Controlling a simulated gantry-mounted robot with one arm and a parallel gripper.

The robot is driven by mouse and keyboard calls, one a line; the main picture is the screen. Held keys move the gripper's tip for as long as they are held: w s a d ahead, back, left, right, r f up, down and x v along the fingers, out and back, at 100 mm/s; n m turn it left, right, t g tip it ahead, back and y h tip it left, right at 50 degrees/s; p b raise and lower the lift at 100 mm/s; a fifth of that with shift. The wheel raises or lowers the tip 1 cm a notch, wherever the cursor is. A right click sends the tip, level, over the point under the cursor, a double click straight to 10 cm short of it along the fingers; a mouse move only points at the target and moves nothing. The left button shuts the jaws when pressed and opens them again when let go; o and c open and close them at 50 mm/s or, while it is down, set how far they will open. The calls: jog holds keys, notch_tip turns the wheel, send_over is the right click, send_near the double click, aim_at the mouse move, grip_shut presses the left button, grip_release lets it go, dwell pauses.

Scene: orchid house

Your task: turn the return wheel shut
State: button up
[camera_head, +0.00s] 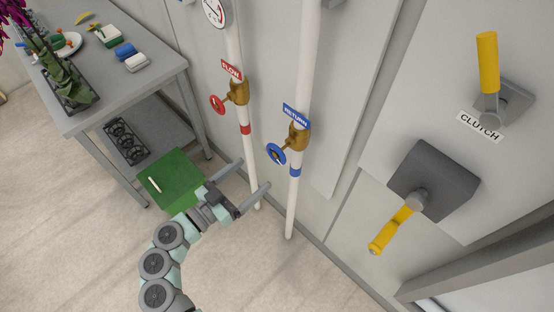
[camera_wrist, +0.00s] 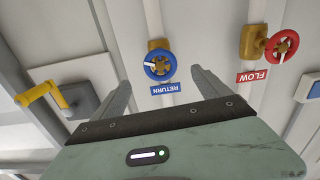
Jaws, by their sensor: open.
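The blue return wheel (camera_head: 276,154) sits on a brass valve (camera_head: 298,137) on the right-hand white pipe, under a blue RETURN label (camera_head: 296,115). In the wrist view the blue wheel (camera_wrist: 160,65) shows upside down, ahead of and between my fingers, with a white mark on its left side. My gripper (camera_head: 256,180) is open and empty, a little below and left of the wheel in the head view. The fingers also show in the wrist view (camera_wrist: 160,92), apart from the wheel.
A red flow wheel (camera_head: 217,104) is on the left pipe, beside the return pipe. A grey bench (camera_head: 130,85) with plants and small items stands at left. A green box (camera_head: 172,180) is behind my arm. A CLUTCH lever (camera_head: 487,65) and yellow crank (camera_head: 392,228) are at right.

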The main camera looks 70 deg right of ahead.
aim_at(274, 156)
jog(key=b+x, duration=0.1)
jog(key=x, duration=0.9)
jog(key=shift+d, duration=0.2)
jog(key=shift+c, duration=0.6)
jog(key=c, duration=1.3)
